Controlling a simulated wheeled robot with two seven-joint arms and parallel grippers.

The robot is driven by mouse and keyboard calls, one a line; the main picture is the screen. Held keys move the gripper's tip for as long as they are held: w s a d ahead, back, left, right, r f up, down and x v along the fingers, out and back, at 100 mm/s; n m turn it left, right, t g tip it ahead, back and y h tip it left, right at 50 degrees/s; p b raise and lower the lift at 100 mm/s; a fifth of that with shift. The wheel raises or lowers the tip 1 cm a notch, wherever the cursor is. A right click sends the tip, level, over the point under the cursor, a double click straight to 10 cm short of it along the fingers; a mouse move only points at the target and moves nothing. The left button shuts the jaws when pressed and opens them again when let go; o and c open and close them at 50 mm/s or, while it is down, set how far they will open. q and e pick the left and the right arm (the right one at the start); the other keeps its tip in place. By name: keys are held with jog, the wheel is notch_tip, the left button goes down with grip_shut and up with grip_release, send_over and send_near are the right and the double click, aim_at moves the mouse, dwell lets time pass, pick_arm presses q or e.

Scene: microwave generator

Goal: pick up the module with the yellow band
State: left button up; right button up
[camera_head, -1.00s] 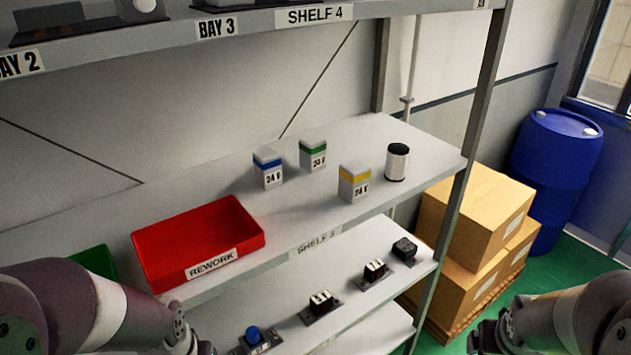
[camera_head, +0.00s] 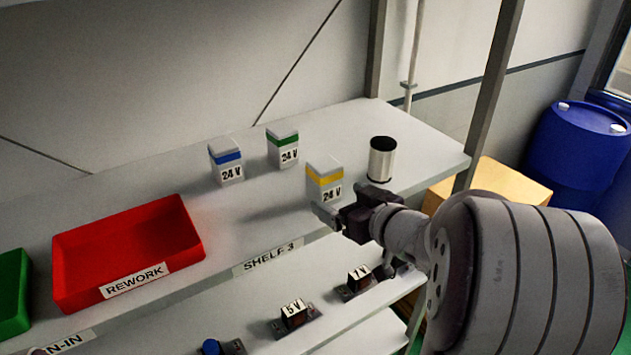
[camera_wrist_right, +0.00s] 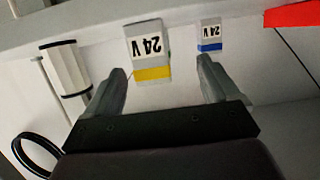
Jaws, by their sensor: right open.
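The module with the yellow band (camera_head: 324,179) is a small grey-white block marked 24 V, upright on the shelf marked SHELF 3. My right gripper (camera_head: 338,208) is open and empty at the shelf's front edge, just in front of this module. In the right wrist view, which shows the labels upside down, the yellow-banded module (camera_wrist_right: 149,52) appears ahead of the gap between the two spread fingers (camera_wrist_right: 161,68). I see no contact. My left gripper is out of view.
A blue-banded module (camera_head: 226,162) and a green-banded module (camera_head: 283,147) stand left of it. A metal cylinder (camera_head: 382,160) stands close on its right. A red REWORK tray (camera_head: 185,235) is farther left.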

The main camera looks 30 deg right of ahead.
aim_at(332, 188)
jog(key=w, duration=0.1)
jog(key=w+d+f, duration=0.1)
jog(key=w, duration=0.1)
jog(key=w+f, duration=0.1)
jog(key=w, duration=0.1)
jog(key=shift+d, duration=0.2)
jog(key=p+x, duration=0.1)
jog(key=x, duration=0.2)
jog(key=shift+w+a+r+p, duration=0.1)
jog(key=shift+w+a+p, duration=0.05)
jog(key=shift+w+p, duration=0.25)
jog(key=shift+w+a, duration=0.1)
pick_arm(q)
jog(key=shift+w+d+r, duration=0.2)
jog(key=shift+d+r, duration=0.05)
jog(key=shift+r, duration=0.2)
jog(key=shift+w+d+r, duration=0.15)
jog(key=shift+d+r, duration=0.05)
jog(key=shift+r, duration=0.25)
pick_arm(e)
jog(key=shift+w+f, duration=0.1)
jog(key=shift+f, duration=0.1)
jog(key=shift+d, duration=0.2)
jog(key=c, duration=1.2)
jog(key=shift+a+r, duration=0.1)
jog(key=shift+r, duration=0.1)
